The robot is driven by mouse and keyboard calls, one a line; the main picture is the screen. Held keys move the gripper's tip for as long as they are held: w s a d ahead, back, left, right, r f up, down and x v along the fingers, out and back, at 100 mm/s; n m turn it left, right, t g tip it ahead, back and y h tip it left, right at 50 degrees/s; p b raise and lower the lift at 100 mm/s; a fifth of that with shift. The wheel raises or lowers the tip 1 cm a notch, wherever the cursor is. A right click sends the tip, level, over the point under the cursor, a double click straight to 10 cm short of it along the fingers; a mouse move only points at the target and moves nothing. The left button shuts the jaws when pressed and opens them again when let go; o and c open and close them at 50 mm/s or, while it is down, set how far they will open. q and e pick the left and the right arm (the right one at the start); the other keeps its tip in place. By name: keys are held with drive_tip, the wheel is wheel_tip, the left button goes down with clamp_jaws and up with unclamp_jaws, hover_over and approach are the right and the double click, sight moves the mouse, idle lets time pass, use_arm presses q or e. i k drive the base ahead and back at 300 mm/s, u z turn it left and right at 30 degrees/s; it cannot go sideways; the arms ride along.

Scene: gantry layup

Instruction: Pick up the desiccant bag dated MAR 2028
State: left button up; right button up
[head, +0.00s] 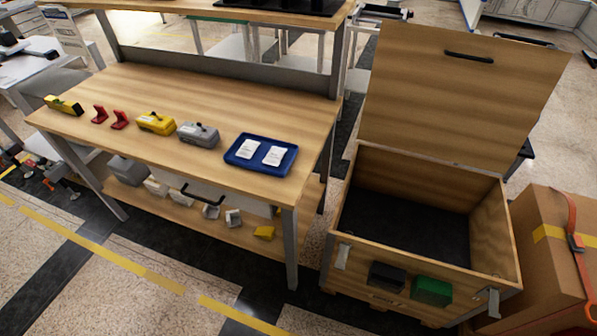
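Two small white bags (247,149) and (274,155) lie side by side, apart, in a blue tray (289,167) at the right end of the wooden workbench. Each has faint print on it. The print is too small to read, so I cannot tell which bag is dated MAR 2028. Neither of my grippers shows in the head view.
The workbench (200,88) also carries a yellow device (156,123), a grey device (199,134), two red pieces (119,120) and a yellow level-like tool (63,106). An open wooden crate (509,234) with raised lid stands at right, beside a strapped cardboard box (552,262).

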sight(275, 154)
drive_tip(key=z, duration=0.45)
drive_tip(key=k, duration=1)
drive_tip(key=z, duration=1.2)
drive_tip(key=i, duration=1.45)
drive_tip(key=u, duration=0.85)
drive_tip(key=i, duration=0.55)
drive_tip(key=u, duration=0.6)
